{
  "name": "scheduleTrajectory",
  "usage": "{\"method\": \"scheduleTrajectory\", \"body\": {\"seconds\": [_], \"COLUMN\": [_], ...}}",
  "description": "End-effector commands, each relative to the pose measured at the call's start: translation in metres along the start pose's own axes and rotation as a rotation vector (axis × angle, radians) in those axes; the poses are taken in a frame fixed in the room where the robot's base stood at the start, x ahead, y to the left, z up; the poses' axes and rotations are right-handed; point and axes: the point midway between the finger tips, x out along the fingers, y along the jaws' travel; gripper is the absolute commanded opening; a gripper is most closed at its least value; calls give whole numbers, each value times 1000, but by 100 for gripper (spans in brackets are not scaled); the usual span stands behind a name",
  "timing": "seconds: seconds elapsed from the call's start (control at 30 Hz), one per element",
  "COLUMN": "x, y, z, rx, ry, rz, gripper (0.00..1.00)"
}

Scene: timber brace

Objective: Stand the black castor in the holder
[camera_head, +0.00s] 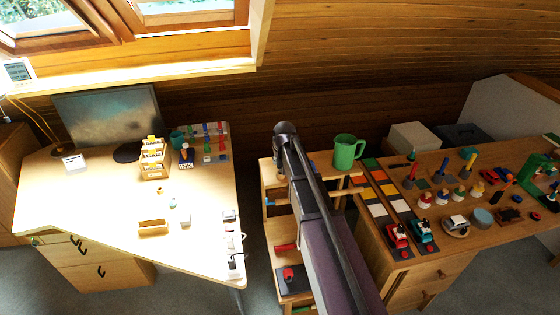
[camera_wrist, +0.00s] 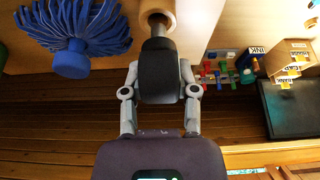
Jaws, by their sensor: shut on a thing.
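In the wrist view my gripper (camera_wrist: 160,64) is shut on a black, rounded block with a narrower dark stem, which looks like the black castor (camera_wrist: 160,82). A finger lies along each side of it. The stem points at a pale wooden round piece (camera_wrist: 152,8) at the top edge. This may be the holder, but I cannot tell. I also cannot tell whether the stem touches it or is inside it. In the head view my arm hides the gripper and the castor.
A blue stringy mop-like thing (camera_wrist: 85,30) lies beside the gripper. A green jug (camera_head: 345,152) stands right of my arm. The left desk (camera_head: 95,205) carries a rack (camera_head: 153,160) and small items. The right bench (camera_head: 375,235) is crowded with toys.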

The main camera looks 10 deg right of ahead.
Motion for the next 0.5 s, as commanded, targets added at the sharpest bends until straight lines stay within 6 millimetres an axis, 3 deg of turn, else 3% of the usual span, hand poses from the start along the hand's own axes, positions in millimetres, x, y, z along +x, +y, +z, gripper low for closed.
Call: {"method": "scheduleTrajectory", "body": {"seconds": [0.5], "x": [9], "y": [0], "z": [4], "rx": [0], "ry": [0], "rz": [0], "gripper": [0]}}
